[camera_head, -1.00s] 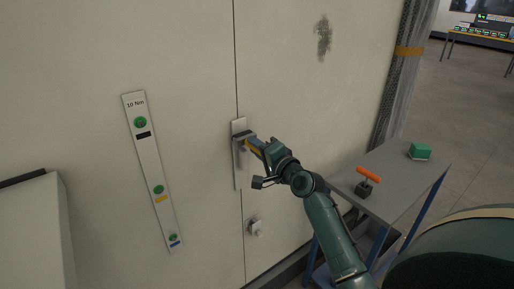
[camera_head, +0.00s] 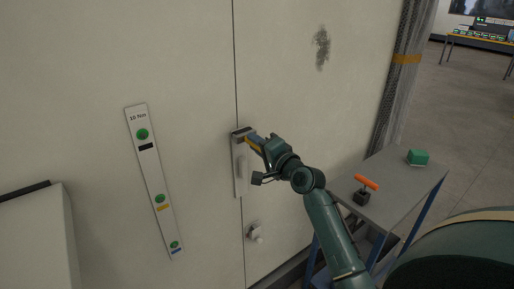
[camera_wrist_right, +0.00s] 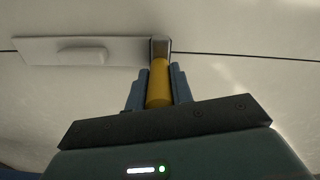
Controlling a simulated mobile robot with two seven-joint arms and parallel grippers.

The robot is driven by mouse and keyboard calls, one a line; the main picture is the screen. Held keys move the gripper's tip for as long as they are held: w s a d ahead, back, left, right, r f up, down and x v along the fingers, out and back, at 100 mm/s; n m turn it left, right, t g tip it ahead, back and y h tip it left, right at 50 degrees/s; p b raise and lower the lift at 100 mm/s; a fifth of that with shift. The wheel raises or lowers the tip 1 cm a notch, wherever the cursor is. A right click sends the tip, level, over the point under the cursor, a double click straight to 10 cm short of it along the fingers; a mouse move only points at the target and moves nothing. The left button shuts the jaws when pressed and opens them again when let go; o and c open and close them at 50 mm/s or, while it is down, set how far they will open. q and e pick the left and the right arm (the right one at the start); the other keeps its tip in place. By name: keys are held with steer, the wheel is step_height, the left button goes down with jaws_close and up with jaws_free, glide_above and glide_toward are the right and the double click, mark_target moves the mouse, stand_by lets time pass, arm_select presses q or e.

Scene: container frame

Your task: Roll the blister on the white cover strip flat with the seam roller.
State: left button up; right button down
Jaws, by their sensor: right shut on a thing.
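The white cover strip (camera_head: 237,184) runs upright along the dark seam of the pale wall. A raised oblong bump, the blister (camera_head: 242,168), stands out around its middle. The strip (camera_wrist_right: 35,49) and bump (camera_wrist_right: 82,55) also show in the right wrist view. My right gripper (camera_head: 254,144) is shut on the yellow handle of the seam roller (camera_wrist_right: 159,85). The roller's grey head (camera_head: 240,133) is at the strip's top end, above the bump. I cannot tell whether it touches the surface. My left gripper is not in view.
A grey table (camera_head: 405,185) at the right holds an orange-handled tool (camera_head: 366,183) and a green block (camera_head: 418,157). A white label strip (camera_head: 151,172) is on the wall at left. A small knob (camera_head: 255,234) sits below the cover strip. A white box (camera_head: 38,235) stands lower left.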

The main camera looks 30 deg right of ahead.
step_height(320, 180, down, 6)
steer(key=b, duration=0.4)
steer(key=shift+s, duration=0.1)
stand_by(0.6)
steer(key=s+d, duration=0.1)
steer(key=s, duration=1.4)
steer(key=shift+p, duration=0.4)
stand_by(0.5)
